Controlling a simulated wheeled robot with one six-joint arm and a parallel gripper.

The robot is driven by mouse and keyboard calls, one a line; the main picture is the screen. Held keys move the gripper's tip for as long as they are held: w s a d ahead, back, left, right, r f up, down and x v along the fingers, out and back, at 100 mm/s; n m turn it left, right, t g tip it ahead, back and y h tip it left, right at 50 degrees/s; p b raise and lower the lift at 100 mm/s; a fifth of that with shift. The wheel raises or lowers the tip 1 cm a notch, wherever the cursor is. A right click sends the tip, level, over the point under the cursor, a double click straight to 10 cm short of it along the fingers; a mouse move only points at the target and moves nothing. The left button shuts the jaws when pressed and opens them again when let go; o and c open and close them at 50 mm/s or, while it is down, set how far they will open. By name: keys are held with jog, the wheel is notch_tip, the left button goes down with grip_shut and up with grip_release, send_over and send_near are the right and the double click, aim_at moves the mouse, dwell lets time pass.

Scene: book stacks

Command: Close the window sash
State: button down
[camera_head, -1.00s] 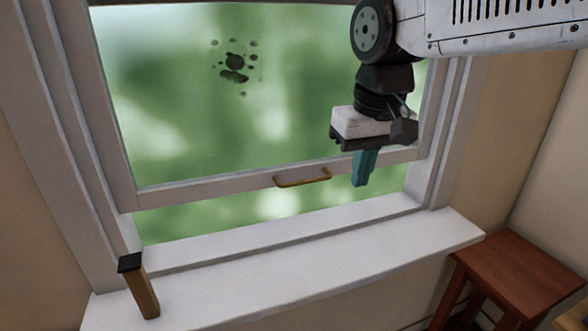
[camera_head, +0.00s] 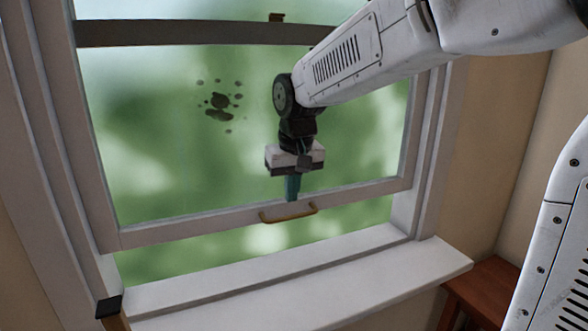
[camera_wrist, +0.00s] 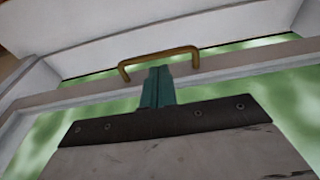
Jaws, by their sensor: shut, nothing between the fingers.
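The window sash (camera_head: 215,222) is partly raised, with a gap between its bottom rail and the white sill (camera_head: 290,273). A brass handle (camera_head: 288,214) is fixed on its bottom rail. My gripper (camera_head: 292,198) points down just above the handle, with its teal fingers shut and empty. In the wrist view the shut fingers (camera_wrist: 158,72) point at the brass handle (camera_wrist: 158,59), close to its middle. I cannot tell whether they touch the handle or the rail.
A wooden block with a black top (camera_head: 109,308) stands at the left end of the sill. A reddish-brown stool (camera_head: 488,300) is at the lower right, partly hidden by my arm. Dark spots (camera_head: 220,104) mark the glass. The middle of the sill is clear.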

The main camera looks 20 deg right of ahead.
aim_at(290, 216)
jog(key=shift+w+f, duration=0.2)
jog(key=shift+f, duration=0.85)
jog(key=shift+w+f, duration=0.2)
jog(key=shift+f, duration=0.85)
notch_tip(290, 216, down, 16)
jog(key=shift+f, duration=0.1)
jog(key=shift+s+f, duration=0.2)
jog(key=shift+f, duration=0.1)
